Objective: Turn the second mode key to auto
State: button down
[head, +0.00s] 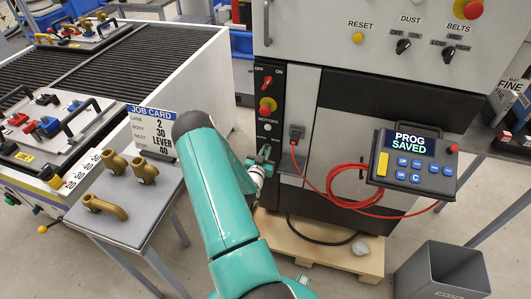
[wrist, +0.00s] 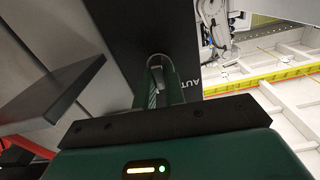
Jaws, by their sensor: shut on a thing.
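My gripper (head: 264,153) is at the lower end of the dark control strip (head: 268,88) on the machine's front, just below the MOTORS label. In the wrist view its fingers (wrist: 158,75) come close together against the dark panel, next to a lettering that begins "AUT". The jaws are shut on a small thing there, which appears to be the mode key. No other mode key can be made out.
A red cable (head: 345,195) runs from a socket to a pendant (head: 415,160) reading "PROG SAVED". A side table (head: 110,228) with brass fittings stands left; a grey bin (head: 445,272) stands at lower right.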

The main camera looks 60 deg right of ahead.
jog(key=n, duration=0.6)
jog(key=shift+w+n, duration=0.1)
jog(key=shift+n, duration=0.2)
dwell(0.4)
jog(key=c, duration=1.5)
grip_release()
jog(key=shift+a, duration=0.1)
jog(key=a, duration=0.4)
jog(key=s+a, duration=0.1)
jog(key=a, duration=0.4)
jog(key=s+a, duration=0.1)
jog(key=a, duration=0.3)
jog(key=shift+s+a, duration=0.1)
jog(key=shift+a, duration=0.2)
